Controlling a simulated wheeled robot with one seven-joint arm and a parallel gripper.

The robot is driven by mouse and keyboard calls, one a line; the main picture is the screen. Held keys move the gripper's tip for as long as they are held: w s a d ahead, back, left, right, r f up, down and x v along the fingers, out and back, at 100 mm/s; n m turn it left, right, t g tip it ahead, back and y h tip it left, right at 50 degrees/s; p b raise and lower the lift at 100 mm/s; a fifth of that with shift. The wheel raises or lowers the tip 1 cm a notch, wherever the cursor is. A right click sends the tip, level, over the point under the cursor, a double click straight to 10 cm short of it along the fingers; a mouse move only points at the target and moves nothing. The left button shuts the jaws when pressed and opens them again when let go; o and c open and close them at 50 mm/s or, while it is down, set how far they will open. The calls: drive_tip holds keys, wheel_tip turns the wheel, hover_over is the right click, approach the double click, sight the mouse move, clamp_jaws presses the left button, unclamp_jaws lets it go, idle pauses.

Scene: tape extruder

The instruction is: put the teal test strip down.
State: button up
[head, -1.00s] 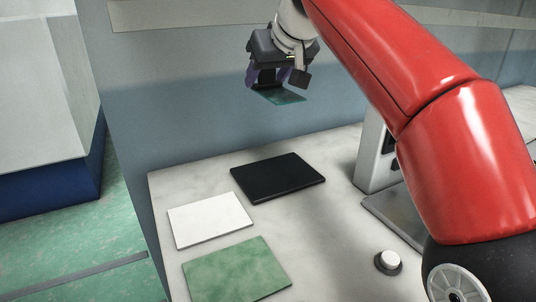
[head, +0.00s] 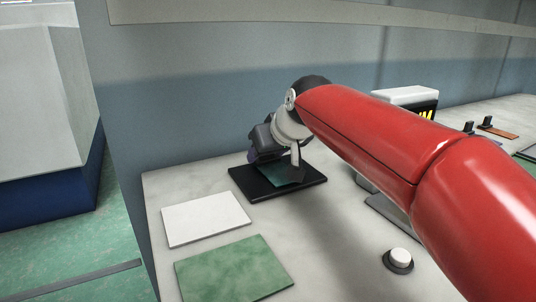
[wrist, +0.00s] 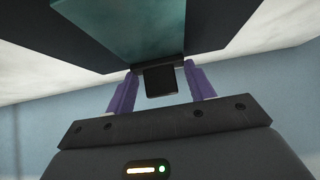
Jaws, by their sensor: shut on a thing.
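The teal test strip (head: 283,172) is a thin dark-teal sheet, over the black mat (head: 315,181) in the head view. In the wrist view the strip (wrist: 165,28) lies beyond the fingertips, in front of the dark mat. In the wrist view a small dark tab shows between the fingers of my gripper (wrist: 163,82). I cannot tell whether the strip touches the mat or hangs just above it.
A white mat (head: 205,219) and a green mat (head: 235,270) lie bare at the front left of the pale table. A round white button (head: 399,257) is at the front. A white-topped machine (head: 405,95) stands behind my red arm. The wall is close behind.

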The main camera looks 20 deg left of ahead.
drive_tip(key=shift+f, duration=0.2)
drive_tip(key=o, duration=1)
drive_tip(key=shift+r, duration=0.1)
drive_tip(key=shift+r, duration=0.2)
drive_tip(key=v, duration=1.2)
drive_tip(key=shift+f, duration=0.1)
